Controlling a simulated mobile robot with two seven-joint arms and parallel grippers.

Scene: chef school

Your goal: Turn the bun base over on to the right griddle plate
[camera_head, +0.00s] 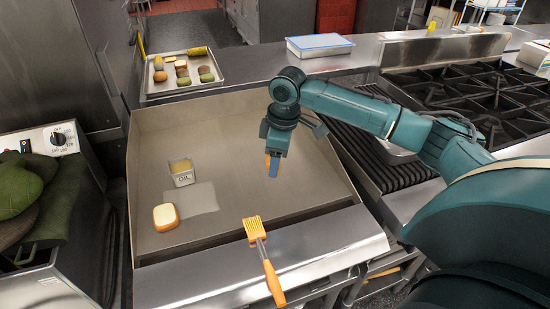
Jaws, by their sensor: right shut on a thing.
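A pale, rounded-square bun piece with a golden-brown edge (166,217) lies on the left part of the flat griddle plate (225,130), pale face up. My right gripper (272,165) hangs fingers-down over the right part of this plate. It is shut on a small orange-brown thing (267,160), mostly hidden by the fingers; I cannot tell whether this is the bun base or whether it touches the plate. A dark ribbed grill plate (385,172) lies to the right, partly behind my right arm. My left gripper is not in view.
An orange-handled brush (263,262) lies across the front edge. A food tray (183,70) sits behind left. Burners (480,95) stand right. The griddle's back middle is clear.

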